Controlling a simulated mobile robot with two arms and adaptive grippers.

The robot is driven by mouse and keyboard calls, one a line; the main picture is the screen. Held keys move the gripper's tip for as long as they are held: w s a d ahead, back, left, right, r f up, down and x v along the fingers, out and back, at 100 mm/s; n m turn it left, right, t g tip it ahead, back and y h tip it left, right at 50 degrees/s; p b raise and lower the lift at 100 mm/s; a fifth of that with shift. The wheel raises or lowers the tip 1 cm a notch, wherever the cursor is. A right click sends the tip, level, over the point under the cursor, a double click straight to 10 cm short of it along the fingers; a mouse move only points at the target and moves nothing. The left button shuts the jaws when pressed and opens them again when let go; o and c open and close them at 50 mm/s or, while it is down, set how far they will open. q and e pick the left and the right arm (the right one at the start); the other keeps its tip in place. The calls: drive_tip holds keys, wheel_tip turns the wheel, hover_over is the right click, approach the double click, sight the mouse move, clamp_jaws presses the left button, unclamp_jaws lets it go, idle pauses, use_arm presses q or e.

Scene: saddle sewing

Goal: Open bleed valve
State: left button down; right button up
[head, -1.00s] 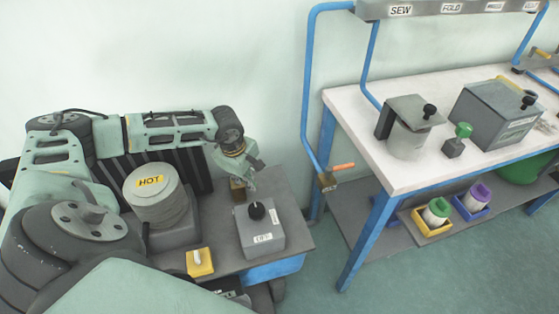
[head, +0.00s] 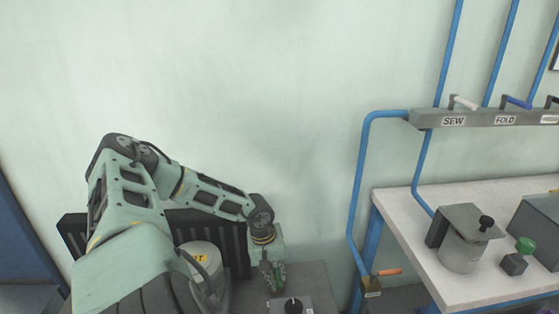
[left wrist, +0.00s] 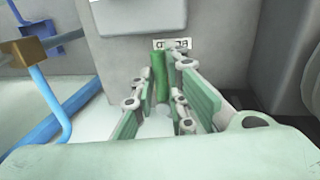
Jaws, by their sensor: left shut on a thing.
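My left gripper (head: 272,276) reaches down over the grey bench in the head view, just behind a grey box with a black knob. In the left wrist view its pale green fingers (left wrist: 165,105) stand around an upright dark green handle (left wrist: 160,77), and the gripper is shut on it. The handle stands in front of a grey face with a small white label (left wrist: 172,44). I cannot tell how far the handle is turned. No label in view names the bleed valve. My right gripper is not in view.
The black-knobbed grey box (head: 305,305) is cut off at the bottom edge. The HOT pot (head: 203,258) is partly behind my left arm. A white worktable (head: 400,225) stands at right.

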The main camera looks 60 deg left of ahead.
use_arm(q)
drive_tip(key=shift+r+m, duration=0.1)
drive_tip(key=shift+m, duration=0.2)
drive_tip(key=c, duration=1.8)
unclamp_jaws()
drive_tip(key=shift+o, duration=0.2)
wheel_tip(320, 180, up, 12)
drive_tip(key=s+a, duration=0.1)
drive_tip(key=s, duration=0.1)
drive_tip(key=shift+a+f, duration=0.1)
drive_tip(key=shift+f, duration=0.1)
